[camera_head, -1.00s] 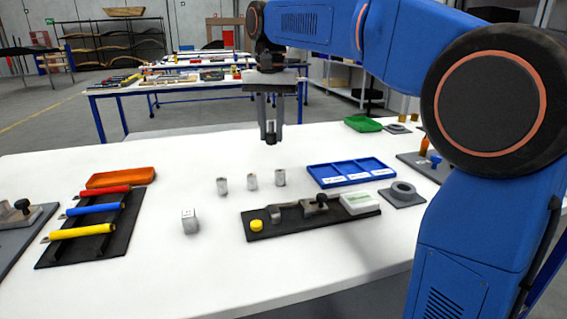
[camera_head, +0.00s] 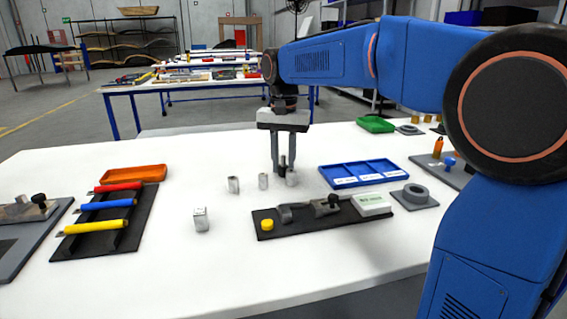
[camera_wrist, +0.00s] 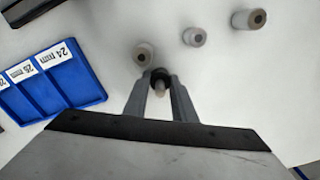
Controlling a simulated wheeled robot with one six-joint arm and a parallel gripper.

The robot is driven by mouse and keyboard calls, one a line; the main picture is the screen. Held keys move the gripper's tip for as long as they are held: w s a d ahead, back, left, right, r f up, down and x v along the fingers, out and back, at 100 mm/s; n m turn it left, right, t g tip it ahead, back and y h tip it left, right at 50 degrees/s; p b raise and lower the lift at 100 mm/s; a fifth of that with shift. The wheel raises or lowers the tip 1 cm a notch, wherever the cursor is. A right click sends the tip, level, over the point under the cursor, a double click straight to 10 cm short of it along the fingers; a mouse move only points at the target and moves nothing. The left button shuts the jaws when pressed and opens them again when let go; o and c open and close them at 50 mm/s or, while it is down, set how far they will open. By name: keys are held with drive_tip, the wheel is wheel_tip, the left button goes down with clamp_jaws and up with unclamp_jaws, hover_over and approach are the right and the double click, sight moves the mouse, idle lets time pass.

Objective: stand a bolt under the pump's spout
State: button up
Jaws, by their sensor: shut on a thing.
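My gripper (camera_head: 283,168) is shut on a small dark bolt (camera_head: 282,161), held roughly upright between the fingertips. In the wrist view the bolt (camera_wrist: 160,86) shows a dark ring and a paler end. The fingertips are close beside the rightmost of three grey metal cylinders (camera_head: 292,178); whether they touch is unclear. In the wrist view that cylinder (camera_wrist: 145,53) lies just beyond the bolt. I cannot clearly make out a pump or spout; a grey board (camera_head: 437,168) at the right edge carries an orange upright part (camera_head: 438,147) and a blue knob (camera_head: 449,162), partly hidden by my arm.
Two more cylinders (camera_head: 263,181) (camera_head: 233,185) stand to the left. A blue labelled tray (camera_head: 345,184) is on the right, a black fixture board (camera_head: 300,226) in front. White table between is clear.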

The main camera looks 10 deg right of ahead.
drive_tip(key=o, duration=1)
drive_tip(key=shift+f, duration=0.1)
drive_tip(key=shift+o, duration=0.2)
